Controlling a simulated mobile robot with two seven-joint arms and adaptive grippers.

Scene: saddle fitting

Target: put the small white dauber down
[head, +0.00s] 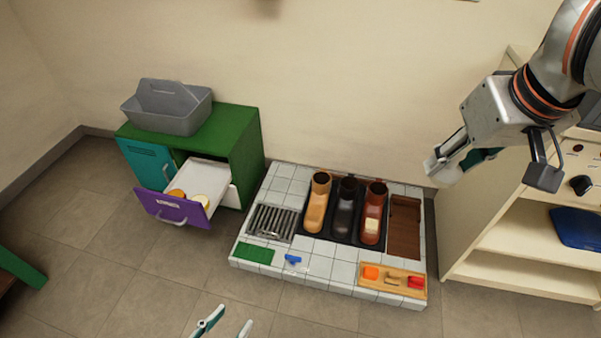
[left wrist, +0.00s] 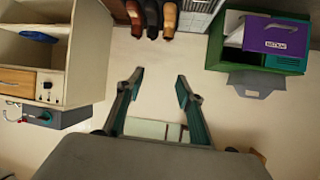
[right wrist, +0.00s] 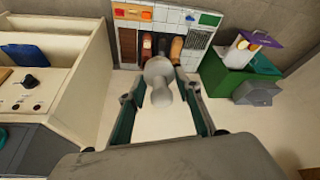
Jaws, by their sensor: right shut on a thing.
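The small white dauber (right wrist: 160,82) is between the fingers of my right gripper (right wrist: 162,92) in the right wrist view, with a rounded head and narrower neck. My right gripper (head: 452,164) is shut on it, high at the right in the head view, in front of the wall and right of the tiled platform (head: 318,272). The dauber's pale end (head: 438,172) shows there, partly hidden by the gripper. My left gripper (head: 226,325) is open and empty at the bottom of the head view; its spread fingers also show in the left wrist view (left wrist: 160,82).
The platform bears tan, black and reddish boots (head: 317,207), a grate (head: 272,222), a green pad (head: 254,252), a blue object (head: 292,260), a brown tray (head: 404,228) and a wooden tray (head: 390,293). A purple drawer (head: 172,210) stands open. A shelf unit (head: 520,272) is at right.

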